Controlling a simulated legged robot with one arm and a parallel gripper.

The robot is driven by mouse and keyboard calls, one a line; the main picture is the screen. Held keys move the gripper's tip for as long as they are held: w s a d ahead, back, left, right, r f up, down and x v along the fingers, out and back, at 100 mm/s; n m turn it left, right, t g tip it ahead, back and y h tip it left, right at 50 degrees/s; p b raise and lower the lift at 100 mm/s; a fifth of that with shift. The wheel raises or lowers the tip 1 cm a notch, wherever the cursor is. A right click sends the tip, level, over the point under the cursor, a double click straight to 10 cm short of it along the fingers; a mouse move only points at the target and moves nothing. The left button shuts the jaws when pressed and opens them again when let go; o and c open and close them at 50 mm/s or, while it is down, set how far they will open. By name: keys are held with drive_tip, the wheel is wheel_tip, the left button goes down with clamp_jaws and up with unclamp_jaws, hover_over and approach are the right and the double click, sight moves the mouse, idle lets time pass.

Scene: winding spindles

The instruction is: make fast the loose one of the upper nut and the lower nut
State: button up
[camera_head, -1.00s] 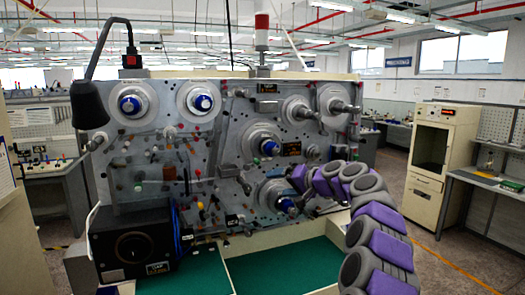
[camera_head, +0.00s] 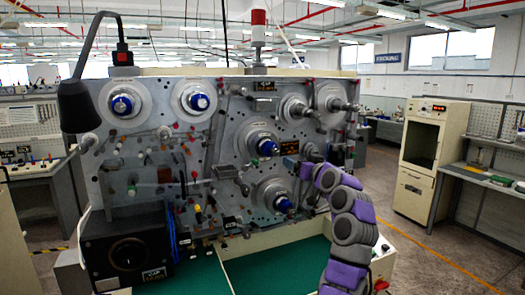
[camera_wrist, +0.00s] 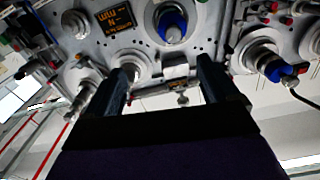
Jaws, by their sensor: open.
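The upper nut (camera_head: 268,147) is the blue hub piece of the middle spindle on the grey machine panel. It also shows at the top of the wrist view (camera_wrist: 172,24), where the picture is upside down. The lower nut (camera_head: 283,204) is the blue hub piece of the spindle below it and is outside the wrist view. I cannot tell from the frames which nut is loose. My gripper (camera_head: 308,160) is to the right of the upper nut and above the lower nut, off the panel. In the wrist view its fingers (camera_wrist: 166,85) are apart with nothing between them.
Grey metal spindles (camera_head: 298,109) stick out above my gripper. Two more blue-hubbed spindles (camera_head: 123,104) (camera_head: 198,101) sit at upper left. A small display (camera_head: 289,147) is beside the upper nut. A black box (camera_head: 130,252) stands at lower left; the green mat (camera_head: 280,268) is clear.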

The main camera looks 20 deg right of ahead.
drive_tip(key=a+n, duration=0.1)
drive_tip(key=a, duration=0.1)
drive_tip(key=p, duration=0.6)
approach(271, 148)
drive_tip(key=shift+w+d+f, duration=0.2)
drive_tip(key=shift+w+f, duration=0.15)
drive_tip(key=shift+w, duration=0.35)
drive_tip(key=w+p, duration=0.2)
drive_tip(key=p, duration=0.2)
drive_tip(key=shift+w+r, duration=0.1)
drive_tip(key=shift+w, duration=0.3)
drive_tip(key=shift+w+a+p, duration=0.1)
drive_tip(key=shift+w+p, duration=0.45)
drive_tip(key=shift+w, duration=0.9)
drive_tip(key=shift+w+p, duration=0.35)
drive_tip(key=shift+w, duration=0.15)
drive_tip(key=shift+w+p, duration=0.4)
drive_tip(key=shift+w, duration=0.3)
drive_tip(key=shift+w+a, duration=0.1)
drive_tip(key=shift+w, duration=0.25)
